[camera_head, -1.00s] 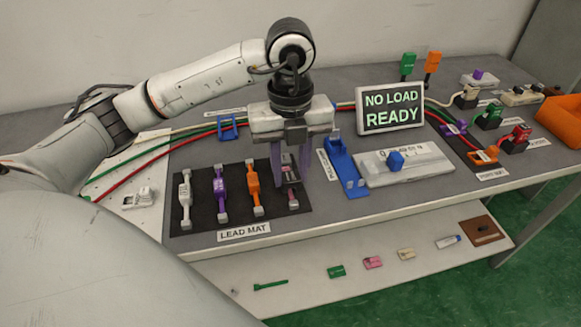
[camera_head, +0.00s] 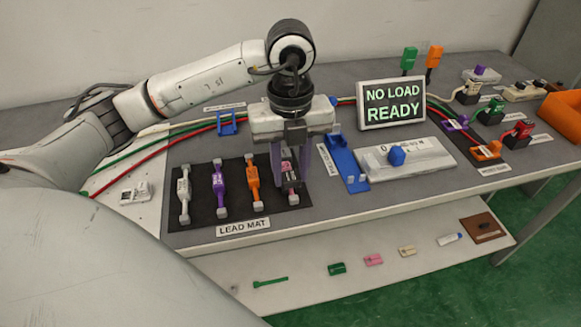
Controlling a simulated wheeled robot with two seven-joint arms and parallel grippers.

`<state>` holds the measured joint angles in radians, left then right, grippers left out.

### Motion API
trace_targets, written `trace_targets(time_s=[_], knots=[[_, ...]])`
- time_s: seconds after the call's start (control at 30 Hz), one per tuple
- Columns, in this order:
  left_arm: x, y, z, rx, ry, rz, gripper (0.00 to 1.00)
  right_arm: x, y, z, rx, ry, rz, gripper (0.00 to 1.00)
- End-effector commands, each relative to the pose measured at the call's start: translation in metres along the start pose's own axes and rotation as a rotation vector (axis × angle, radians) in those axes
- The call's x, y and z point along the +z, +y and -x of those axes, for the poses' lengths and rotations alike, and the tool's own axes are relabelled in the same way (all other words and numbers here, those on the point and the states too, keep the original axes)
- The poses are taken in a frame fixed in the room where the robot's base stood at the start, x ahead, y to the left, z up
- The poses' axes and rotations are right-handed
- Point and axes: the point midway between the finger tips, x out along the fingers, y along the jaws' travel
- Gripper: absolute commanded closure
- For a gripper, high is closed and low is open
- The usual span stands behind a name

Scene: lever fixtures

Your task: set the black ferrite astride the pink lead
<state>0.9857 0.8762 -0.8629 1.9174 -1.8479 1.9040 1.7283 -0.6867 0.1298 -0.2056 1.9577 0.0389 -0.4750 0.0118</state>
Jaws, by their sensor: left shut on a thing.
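The pink lead (camera_head: 291,194) lies at the right end of the black lead mat (camera_head: 235,203); its near grey end shows, its far part is behind my fingers. My left gripper (camera_head: 291,180) points straight down over this lead, its purple fingers on either side of it. The fingers stand a little apart, shut on a dark piece that I take for the black ferrite. It is mostly hidden between them, and I cannot tell whether it touches the lead. My right gripper is not in view.
White (camera_head: 184,195), purple (camera_head: 219,188) and orange (camera_head: 254,186) leads lie left on the mat. A blue holder (camera_head: 345,165) and a grey box with a blue knob (camera_head: 397,155) stand to the right. A sign (camera_head: 391,104) reads "NO LOAD READY". Small parts lie on the lower shelf.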

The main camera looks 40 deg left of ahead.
Motion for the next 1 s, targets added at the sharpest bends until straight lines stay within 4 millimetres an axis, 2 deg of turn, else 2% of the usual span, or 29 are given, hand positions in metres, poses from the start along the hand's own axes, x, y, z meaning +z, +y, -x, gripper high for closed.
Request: trace_targets(time_s=[0.93,0.97,1.0], knots=[[0.000,0.000,-0.012,0.000,0.000,0.000,0.93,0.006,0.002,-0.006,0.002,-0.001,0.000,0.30],[0.000,0.000,-0.012,0.000,0.000,0.000,0.69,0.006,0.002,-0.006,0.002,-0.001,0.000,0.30],[0.000,0.000,-0.012,0.000,0.000,0.000,0.63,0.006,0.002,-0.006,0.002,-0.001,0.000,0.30]])
